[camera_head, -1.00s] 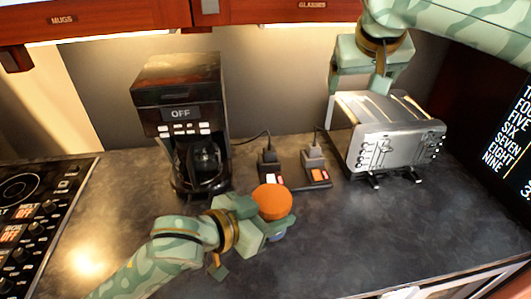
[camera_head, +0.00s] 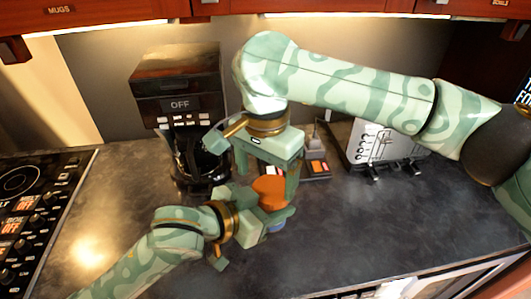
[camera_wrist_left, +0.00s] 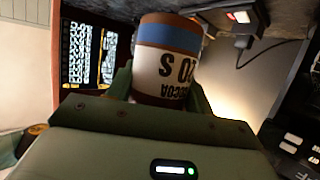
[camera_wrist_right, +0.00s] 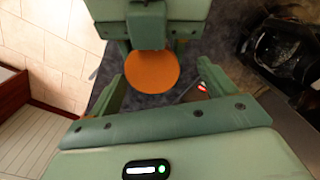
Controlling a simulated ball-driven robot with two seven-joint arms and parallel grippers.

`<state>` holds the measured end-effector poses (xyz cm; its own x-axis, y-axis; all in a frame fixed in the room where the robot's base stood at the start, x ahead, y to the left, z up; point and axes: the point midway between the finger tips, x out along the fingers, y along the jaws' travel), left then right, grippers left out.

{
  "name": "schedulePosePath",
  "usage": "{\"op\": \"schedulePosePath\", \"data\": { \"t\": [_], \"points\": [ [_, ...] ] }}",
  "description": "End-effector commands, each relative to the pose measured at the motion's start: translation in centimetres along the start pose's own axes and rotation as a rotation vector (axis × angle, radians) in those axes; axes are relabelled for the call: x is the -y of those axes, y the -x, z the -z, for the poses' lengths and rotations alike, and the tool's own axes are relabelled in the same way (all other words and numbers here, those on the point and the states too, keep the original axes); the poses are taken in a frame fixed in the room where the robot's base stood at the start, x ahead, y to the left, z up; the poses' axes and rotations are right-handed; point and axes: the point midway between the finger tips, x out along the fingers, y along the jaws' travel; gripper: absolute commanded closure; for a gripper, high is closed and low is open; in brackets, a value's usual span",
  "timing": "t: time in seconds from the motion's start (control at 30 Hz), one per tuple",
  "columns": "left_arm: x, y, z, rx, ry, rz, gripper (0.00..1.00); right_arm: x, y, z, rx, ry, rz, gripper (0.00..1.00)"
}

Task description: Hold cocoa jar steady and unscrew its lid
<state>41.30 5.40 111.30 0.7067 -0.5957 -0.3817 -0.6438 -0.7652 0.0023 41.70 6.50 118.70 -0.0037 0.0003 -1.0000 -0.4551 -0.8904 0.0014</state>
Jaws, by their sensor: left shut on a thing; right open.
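The cocoa jar stands on the counter with its orange lid (camera_head: 270,189) on top. Its white label and blue band show in the left wrist view (camera_wrist_left: 168,68), upside down. My left gripper (camera_head: 264,216) is shut around the jar's body, below the lid. My right gripper (camera_head: 267,178) is open above the jar and points down. In the right wrist view the lid (camera_wrist_right: 152,72) shows between its two spread fingers. I cannot tell whether either finger touches the lid. Much of the jar's body is hidden by my left gripper in the head view.
A black coffee maker (camera_head: 180,95) stands at the back left of the jar. A silver toaster (camera_head: 385,145) is at the back right. A stovetop (camera_head: 35,200) is at far left. The right front counter is clear.

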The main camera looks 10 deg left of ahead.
Motion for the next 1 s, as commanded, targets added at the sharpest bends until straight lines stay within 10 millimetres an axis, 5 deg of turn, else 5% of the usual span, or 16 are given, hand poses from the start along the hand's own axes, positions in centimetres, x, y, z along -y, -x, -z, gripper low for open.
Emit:
{"op": "schedulePosePath", "data": {
  "t": [0.43, 0.47, 0.63, 1.0],
  "points": [
    [0.0, 0.1, 0.6, -0.017, 0.003, -0.002, 1.0, -0.1, -2.2, 0.1, 0.0, -0.002, -0.005, 0.17],
    [0.0, 0.1, 0.7, -0.018, 0.004, -0.001, 1.0, -0.1, -2.2, 0.1, 0.0, -0.002, -0.006, 0.19],
    [-0.1, 0.1, 0.7, -0.019, 0.006, -0.004, 1.0, -0.1, -2.2, 0.0, 0.0, -0.003, -0.005, 0.65],
    [-0.4, 0.1, 0.6, -0.016, 0.007, -0.012, 1.0, 0.0, -2.2, -0.1, 0.002, -0.003, -0.003, 0.76]
  ]
}}
